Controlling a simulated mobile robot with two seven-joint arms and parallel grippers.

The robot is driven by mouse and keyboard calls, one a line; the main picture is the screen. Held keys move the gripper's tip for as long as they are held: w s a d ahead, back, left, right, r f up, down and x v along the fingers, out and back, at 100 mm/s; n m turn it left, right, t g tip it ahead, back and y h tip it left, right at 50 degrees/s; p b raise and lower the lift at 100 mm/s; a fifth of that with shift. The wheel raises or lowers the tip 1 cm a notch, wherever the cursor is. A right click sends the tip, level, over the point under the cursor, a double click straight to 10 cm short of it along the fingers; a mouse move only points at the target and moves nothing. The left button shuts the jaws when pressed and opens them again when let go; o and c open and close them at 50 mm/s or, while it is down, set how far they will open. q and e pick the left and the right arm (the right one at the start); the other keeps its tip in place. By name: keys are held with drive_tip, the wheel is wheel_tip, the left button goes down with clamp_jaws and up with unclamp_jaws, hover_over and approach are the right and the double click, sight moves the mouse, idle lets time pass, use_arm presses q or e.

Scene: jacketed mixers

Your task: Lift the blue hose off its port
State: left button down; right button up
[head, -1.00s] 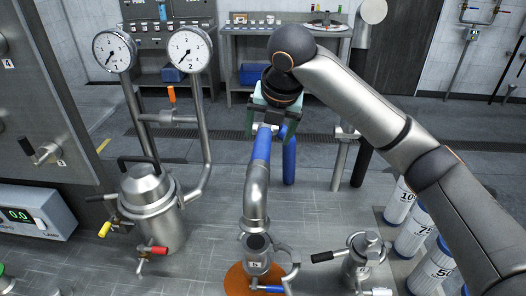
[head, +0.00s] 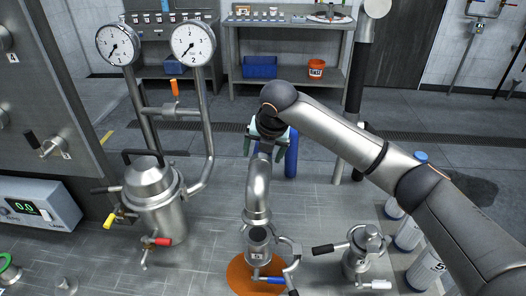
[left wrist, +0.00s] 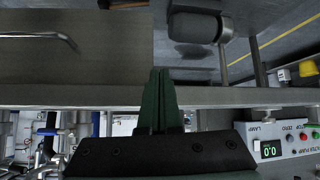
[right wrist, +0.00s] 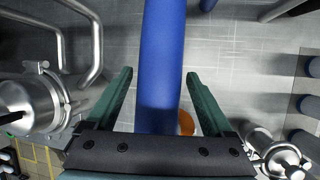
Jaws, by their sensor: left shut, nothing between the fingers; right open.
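The blue hose (head: 291,155) shows behind my right gripper (head: 265,142) in the head view, hanging down at its far side. My right gripper covers the hose's near end above a steel elbow (head: 258,185). The elbow goes down to a clamped fitting (head: 258,242) over an orange disc (head: 240,275). In the right wrist view the hose (right wrist: 163,60) runs lengthwise between the open green fingers (right wrist: 160,75), with a gap on both sides. My left gripper (left wrist: 160,75) is shut and empty in the left wrist view, away from the hose.
A steel vessel (head: 153,205) with two gauges stands left of the elbow. A smaller steel fitting (head: 365,250) with a black handle is at right. White cylinders (head: 425,270) stand at the far right. A bench with a blue bin (head: 260,67) is at the back.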

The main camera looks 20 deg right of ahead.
drive_tip(key=shift+c, duration=0.3)
clamp_jaws()
idle(0.3)
